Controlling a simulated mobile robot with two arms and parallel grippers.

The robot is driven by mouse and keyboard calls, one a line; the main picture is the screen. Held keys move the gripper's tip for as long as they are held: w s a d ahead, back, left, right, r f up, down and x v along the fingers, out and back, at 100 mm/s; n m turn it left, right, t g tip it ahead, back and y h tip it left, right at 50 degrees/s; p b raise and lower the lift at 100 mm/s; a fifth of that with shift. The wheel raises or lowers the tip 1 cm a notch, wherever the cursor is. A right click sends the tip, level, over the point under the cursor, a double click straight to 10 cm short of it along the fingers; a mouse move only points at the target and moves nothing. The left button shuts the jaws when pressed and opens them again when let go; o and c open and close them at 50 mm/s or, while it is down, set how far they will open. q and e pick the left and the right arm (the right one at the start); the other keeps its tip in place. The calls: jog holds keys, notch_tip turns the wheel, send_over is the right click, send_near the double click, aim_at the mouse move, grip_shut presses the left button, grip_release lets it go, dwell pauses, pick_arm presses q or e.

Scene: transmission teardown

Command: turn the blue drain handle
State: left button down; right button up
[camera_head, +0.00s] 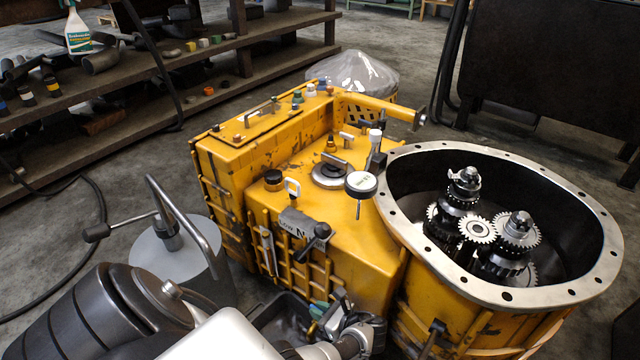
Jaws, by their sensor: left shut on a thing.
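The yellow transmission housing (345,245) stands in the middle, with a large round open bell (605,245) on its right showing gears inside. My left arm comes in from the lower left. My left gripper (345,322) is low at the front of the housing, near the bottom edge of the picture, and is shut. A small blue-green piece, seemingly the drain handle (319,310), shows at its fingers; the gripper covers most of it, so its angle cannot be told. My right gripper is not in view.
A dark container (280,318) sits below the housing front beside my gripper. A grey disc-topped stand with a bent metal tube (182,215) is at the left. Shelves (120,85) stand behind, and a dark panel (555,65) at the back right. Floor shows between them.

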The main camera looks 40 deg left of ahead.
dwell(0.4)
pick_arm(q)
jog(key=c, duration=1.1)
grip_release()
jog(key=p+v, duration=0.2)
jog(key=v, duration=0.5)
jog(key=shift+d+r, duration=0.1)
jog(key=shift+d, duration=0.1)
